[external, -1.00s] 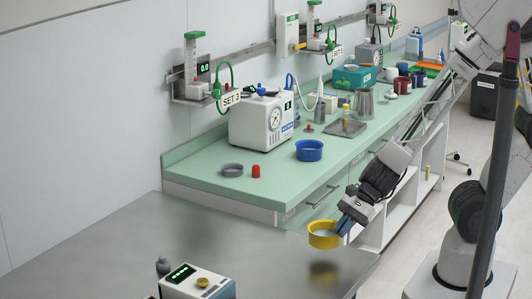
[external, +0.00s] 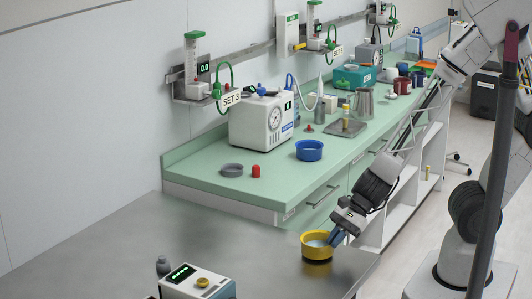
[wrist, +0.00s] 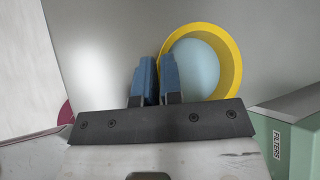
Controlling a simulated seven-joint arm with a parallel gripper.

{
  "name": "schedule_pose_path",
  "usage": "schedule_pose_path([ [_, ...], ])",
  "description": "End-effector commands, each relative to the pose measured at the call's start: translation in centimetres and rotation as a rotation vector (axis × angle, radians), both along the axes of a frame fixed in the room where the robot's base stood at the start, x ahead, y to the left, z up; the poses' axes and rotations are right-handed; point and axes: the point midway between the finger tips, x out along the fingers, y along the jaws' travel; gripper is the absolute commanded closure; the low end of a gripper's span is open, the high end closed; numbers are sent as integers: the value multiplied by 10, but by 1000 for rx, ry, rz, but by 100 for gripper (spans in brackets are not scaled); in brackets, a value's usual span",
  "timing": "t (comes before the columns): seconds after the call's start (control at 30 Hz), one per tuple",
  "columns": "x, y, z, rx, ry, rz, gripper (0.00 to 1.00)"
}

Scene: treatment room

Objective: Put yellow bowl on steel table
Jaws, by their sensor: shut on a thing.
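The yellow bowl (external: 317,248) has a pale blue inside and is upright, low at the right part of the steel table (external: 230,228). A small dark reflection lies just under it; I cannot tell whether its base touches the table. My gripper (external: 338,237) is shut on the bowl's right wall. In the wrist view the blue fingers (wrist: 157,82) pinch the left edge of the yellow bowl (wrist: 234,60), which looks empty.
A device with a green display (external: 195,284) stands at the table's front. The green counter (external: 200,180) behind holds a blue bowl (external: 309,151), a grey ring-shaped dish (external: 232,170) and a red cap (external: 256,171). The table's middle is clear.

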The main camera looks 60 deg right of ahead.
Motion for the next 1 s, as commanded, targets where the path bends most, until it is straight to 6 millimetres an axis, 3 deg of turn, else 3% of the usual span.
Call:
schedule_pose_path([
  [0.47,0,0,-6,0,0,0,100],
  [0.5,0,0,-6,0,0,0,89],
  [0.63,0,0,-6,0,0,0,69],
  [1.0,0,0,-5,0,0,0,68],
])
